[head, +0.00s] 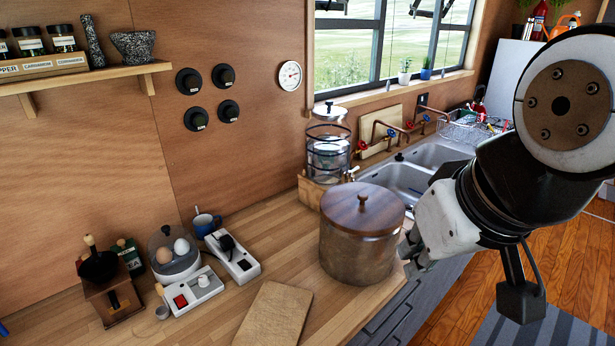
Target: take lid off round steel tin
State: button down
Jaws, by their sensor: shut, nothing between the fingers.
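The round steel tin (357,254) stands upright on the wooden counter, right of the middle in the head view. Its round brown wooden lid (375,216), with a small knob on top, sits on the tin's rim. My gripper (410,266) is at the right side of the tin, below the lid's level, and shut with nothing in it. Its fingertips are small and partly hidden, and I cannot tell if they touch the tin's wall.
A cutting board (273,314) lies in front of the tin. A glass dispenser (328,150) and a sink (398,184) are behind. Bare counter (277,245) lies left of the tin.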

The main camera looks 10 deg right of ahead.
aim_at(363, 209)
jog(key=z, duration=0.2)
jog(key=i+l+u, duration=0.1)
jog(key=u, duration=0.25)
jog(key=l+u, duration=0.25)
jog(key=u, duration=0.15)
jog(key=i+l+u, duration=0.1)
jog(key=l+u, duration=0.15)
jog(key=l, duration=0.6)
jog(key=l+u, duration=0.2)
jog(key=l, duration=1.55)
jog(key=i, duration=0.05)
